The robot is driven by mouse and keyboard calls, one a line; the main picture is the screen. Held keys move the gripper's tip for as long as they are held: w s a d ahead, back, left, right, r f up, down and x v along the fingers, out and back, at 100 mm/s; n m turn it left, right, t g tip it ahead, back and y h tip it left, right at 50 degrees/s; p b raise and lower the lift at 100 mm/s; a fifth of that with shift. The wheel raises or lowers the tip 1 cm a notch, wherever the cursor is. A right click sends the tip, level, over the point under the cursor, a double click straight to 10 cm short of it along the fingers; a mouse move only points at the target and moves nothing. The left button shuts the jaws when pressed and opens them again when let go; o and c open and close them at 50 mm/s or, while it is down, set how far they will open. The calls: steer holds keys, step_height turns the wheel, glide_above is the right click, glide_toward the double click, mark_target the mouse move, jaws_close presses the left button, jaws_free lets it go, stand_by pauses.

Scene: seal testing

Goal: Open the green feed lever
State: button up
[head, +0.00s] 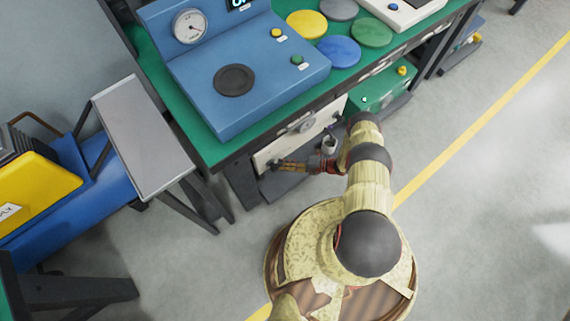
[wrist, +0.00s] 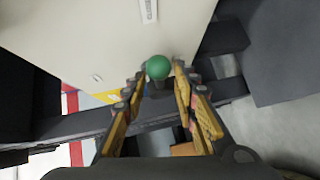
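The feed lever's round green knob (wrist: 158,67) shows in the wrist view, in front of a pale panel (wrist: 110,35). My gripper (wrist: 161,72) is open, with one fingertip on each side of the knob. A small gap seems to remain at each side, though I cannot rule out light contact. The lever's shaft is mostly hidden behind the knob and fingers.
A white label (wrist: 149,10) is on the panel above the knob; its text is hard to read. The green bench (head: 195,125) overhangs the panel and carries a blue gauge unit (head: 285,75). A grey-topped stand (head: 145,140) is at left. Open floor (head: 480,220) lies at right.

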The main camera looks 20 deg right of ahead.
steer(key=shift+c, duration=0.9)
jaws_close()
